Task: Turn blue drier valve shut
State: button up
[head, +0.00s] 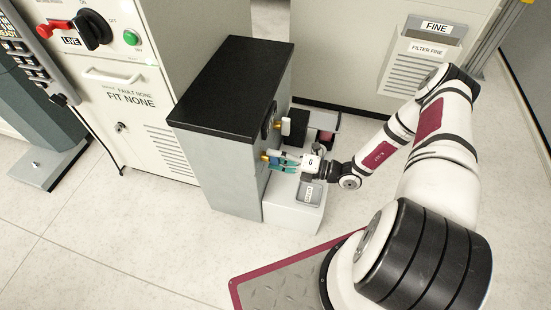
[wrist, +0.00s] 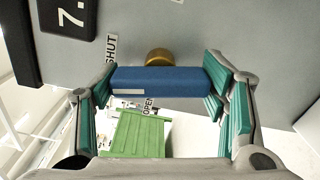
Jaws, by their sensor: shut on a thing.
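The blue drier valve handle (wrist: 165,82) lies across the wrist view, between the two teal-padded fingers of my gripper (wrist: 165,95). My gripper is shut on the handle, a finger at each end. A brass stem (wrist: 159,57) joins the handle to the grey panel. A SHUT label (wrist: 111,49) is at the handle's upper left and an OPEN label (wrist: 148,106) is below it. In the head view my gripper (head: 284,164) is at the right side of the grey cabinet (head: 232,172); the handle is too small there to tell its angle.
A black display (wrist: 66,16) is at the wrist view's upper left. A green piece (wrist: 138,135) shows below the handle. In the head view, a white box (head: 285,207) stands below my gripper. The FIT NONE cabinet (head: 130,98) is at left, the FINE cabinet (head: 340,55) behind.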

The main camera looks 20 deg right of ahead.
jog(key=shift+m, duration=1.2)
jog(key=o, duration=1.2)
jog(key=shift+c, duration=0.2)
jog(key=v, duration=1.2)
